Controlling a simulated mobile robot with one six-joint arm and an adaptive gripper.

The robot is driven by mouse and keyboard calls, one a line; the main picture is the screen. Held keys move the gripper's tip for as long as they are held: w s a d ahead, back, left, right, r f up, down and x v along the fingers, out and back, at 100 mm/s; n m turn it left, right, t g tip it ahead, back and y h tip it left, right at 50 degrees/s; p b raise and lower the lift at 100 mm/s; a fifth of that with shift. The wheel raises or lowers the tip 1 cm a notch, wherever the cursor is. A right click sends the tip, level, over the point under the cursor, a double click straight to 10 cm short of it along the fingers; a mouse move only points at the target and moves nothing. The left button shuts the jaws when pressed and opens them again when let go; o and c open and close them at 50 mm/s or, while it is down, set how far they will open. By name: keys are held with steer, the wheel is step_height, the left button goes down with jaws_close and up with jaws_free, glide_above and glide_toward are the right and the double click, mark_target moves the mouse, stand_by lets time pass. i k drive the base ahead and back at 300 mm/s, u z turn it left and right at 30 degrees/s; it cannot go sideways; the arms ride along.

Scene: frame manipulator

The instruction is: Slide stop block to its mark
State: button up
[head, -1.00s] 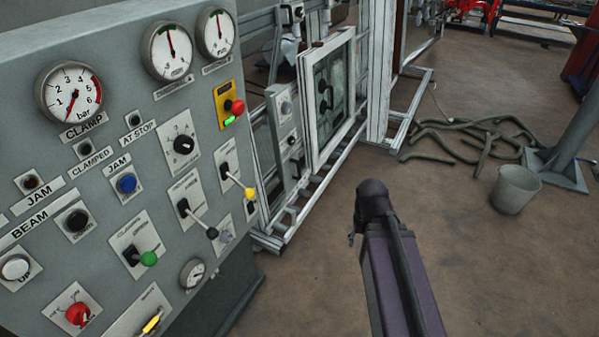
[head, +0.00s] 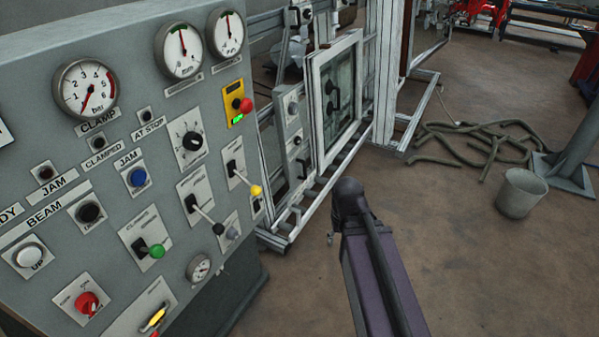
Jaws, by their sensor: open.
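No stop block or mark can be made out for certain. The frame machine (head: 284,228) stands behind the control panel, with pale rails low along its front and a white-framed glass pane (head: 314,100) upright on it. The grey control panel (head: 110,205) fills the left side. My dark purple arm (head: 372,285) reaches up from the bottom edge and ends at a black joint, in front of the machine and right of the panel. My gripper cannot be made out in this view.
The panel carries gauges, buttons, a green-knobbed lever (head: 155,250), a yellow-knobbed lever (head: 255,190), a red knob (head: 88,303) and a yellow handle (head: 153,319). A bucket (head: 519,193), a tangled hose (head: 490,140) and a post base (head: 555,172) stand right. The floor between is clear.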

mark_target(290, 126)
steer(key=z, duration=0.05)
steer(key=i, duration=1)
steer(key=u, duration=0.1)
